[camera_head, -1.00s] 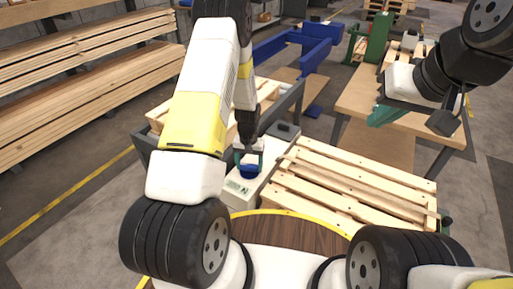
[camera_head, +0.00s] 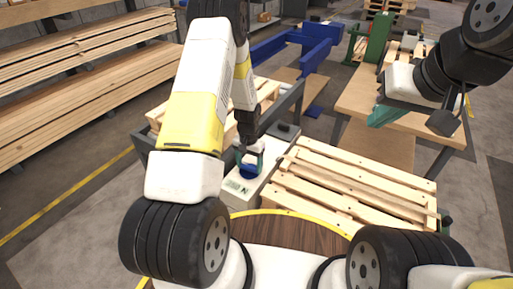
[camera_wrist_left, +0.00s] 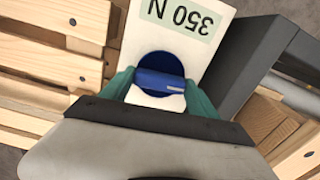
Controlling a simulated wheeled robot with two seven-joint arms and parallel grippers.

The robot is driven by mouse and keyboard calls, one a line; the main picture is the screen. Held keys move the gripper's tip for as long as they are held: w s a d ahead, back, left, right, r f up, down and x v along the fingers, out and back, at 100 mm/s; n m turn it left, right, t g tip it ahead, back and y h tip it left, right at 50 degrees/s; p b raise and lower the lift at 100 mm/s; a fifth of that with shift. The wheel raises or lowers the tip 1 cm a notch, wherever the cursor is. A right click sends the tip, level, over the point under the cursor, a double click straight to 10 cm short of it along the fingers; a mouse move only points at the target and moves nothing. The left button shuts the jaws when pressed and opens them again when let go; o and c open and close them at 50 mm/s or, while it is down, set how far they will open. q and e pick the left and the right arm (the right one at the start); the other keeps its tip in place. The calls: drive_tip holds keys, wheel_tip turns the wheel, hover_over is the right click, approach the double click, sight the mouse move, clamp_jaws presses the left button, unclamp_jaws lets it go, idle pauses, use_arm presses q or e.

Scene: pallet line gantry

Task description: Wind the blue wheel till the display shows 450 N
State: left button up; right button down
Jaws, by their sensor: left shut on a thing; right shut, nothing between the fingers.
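The blue wheel (camera_wrist_left: 160,72) sits on a pale control box (camera_wrist_left: 190,20). In the head view the wheel (camera_head: 248,171) is low on the box (camera_head: 236,196), left of the pallet. The greenish display (camera_wrist_left: 183,17) appears upside down in the left wrist view and reads 350 N. My left gripper (camera_wrist_left: 160,88) has its green fingers on either side of the wheel's raised blue grip and is shut on it; it also shows in the head view (camera_head: 249,160). My right gripper (camera_head: 383,116) is shut and empty, raised at the right over the workbench.
A wooden pallet (camera_head: 345,180) lies right of the box, close to my left gripper. A dark grey frame (camera_head: 287,105) runs behind the box. A workbench (camera_head: 360,99) stands at the right, and timber stacks (camera_head: 85,65) at the left.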

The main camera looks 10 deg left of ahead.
use_arm(q)
drive_tip(key=o, duration=1.4)
drive_tip(key=shift+c, duration=0.2)
drive_tip(key=shift+r, duration=3.9)
wheel_tip(320, 180, up, 12)
drive_tip(key=s+t, duration=0.1)
wheel_tip(320, 180, up, 11)
drive_tip(key=n+t+h, duration=0.1)
drive_tip(key=t, duration=0.1)
hover_over(249, 165)
drive_tip(key=s, duration=0.6)
drive_tip(key=s+d+r+t, duration=0.1)
drive_tip(key=s+r, duration=0.5)
drive_tip(key=s, duration=0.3)
drive_tip(key=s+d+r+n+t+h, duration=0.1)
drive_tip(key=s+r+t, duration=0.1)
drive_tip(key=s+r, duration=0.4)
drive_tip(key=s, duration=0.3)
drive_tip(key=shift+s+d, duration=0.15)
drive_tip(key=shift+d, duration=0.05)
